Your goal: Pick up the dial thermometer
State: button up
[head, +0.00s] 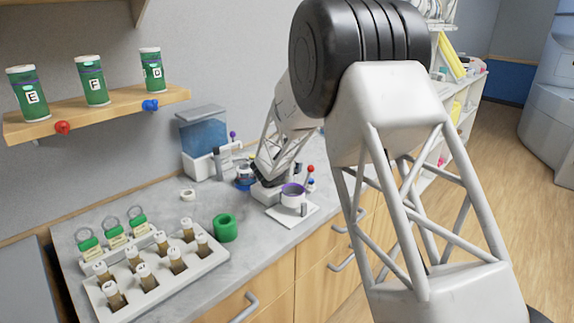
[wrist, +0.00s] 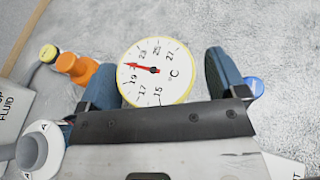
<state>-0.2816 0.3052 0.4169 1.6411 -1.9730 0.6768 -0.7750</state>
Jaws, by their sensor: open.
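The dial thermometer (wrist: 155,84) has a round white face with a yellow rim, a red pointer, black numbers and a °C mark. In the wrist view it shows between the two blue fingers of my gripper (wrist: 162,62). The fingers are open, with gaps to the dial on the right and little or no gap on the left. I cannot tell how far the dial is from the fingertips in depth. In the head view my gripper (head: 252,181) is low over the back of the counter, and I cannot make out the thermometer clearly there.
In the wrist view an orange object (wrist: 76,67) and a white box marked FLUID (wrist: 14,115) are left of the fingers. The head view shows a blue tank (head: 203,140), a green ring (head: 225,228), a vial rack (head: 212,259) and a wall shelf (head: 100,115). Counter beyond the dial is clear.

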jog(key=c, duration=1.1)
jog(key=shift+r, duration=0.15)
jog(key=shift+r, duration=4.9)
